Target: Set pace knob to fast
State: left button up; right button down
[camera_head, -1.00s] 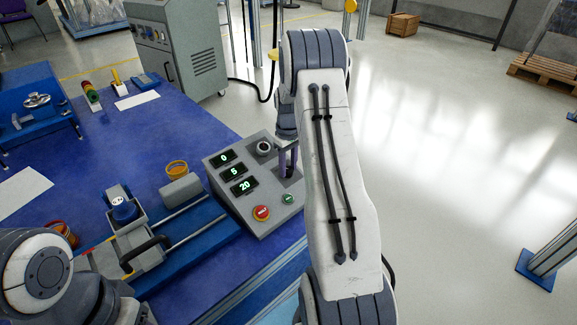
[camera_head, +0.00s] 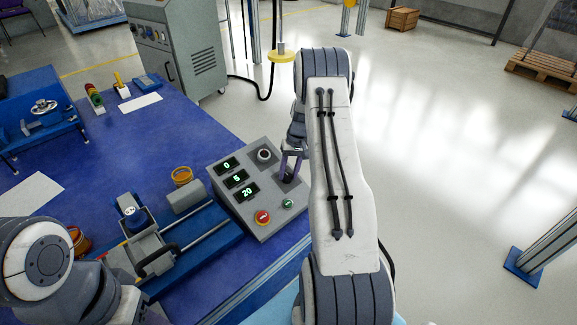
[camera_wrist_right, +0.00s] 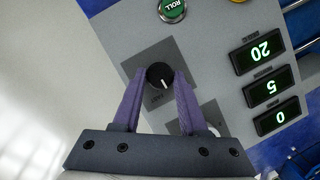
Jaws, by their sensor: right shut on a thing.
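The control console (camera_head: 233,204) is a grey sloped box on the blue table. In the right wrist view, a small black knob (camera_wrist_right: 160,75) with a white pointer line sits on a dark square plate, its label mostly hidden. My right gripper (camera_head: 289,168) is at this knob near the console's right edge. In the right wrist view, the purple fingers of this gripper (camera_wrist_right: 161,82) are shut on the knob, one on each side. A second dark knob (camera_head: 264,155) with a pale ring is at the console's top. My left arm shows at lower left; its gripper is not in view.
Green displays (camera_head: 237,179) line the console's left side. A red button (camera_head: 262,217) and a green button (camera_head: 288,203) are near its front edge. A blue fixture (camera_head: 205,250) with rails stands to the left.

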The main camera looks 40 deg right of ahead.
jog(key=m+y+p, duration=0.1)
jog(key=m, duration=0.2)
jog(key=shift+d+r+t+p, duration=0.1)
jog(key=shift+d+t+p, duration=0.1)
jog(key=shift+t+p, duration=0.2)
jog(key=shift+s+m+t+y+p, duration=0.15)
jog(key=shift+m+t+y+p, duration=0.4)
jog(key=shift+m, duration=1.45)
jog(key=shift+d, duration=0.1)
jog(key=shift+c, duration=2.2)
grip_release()
jog(key=p+v, duration=0.1)
jog(key=v, duration=0.9)
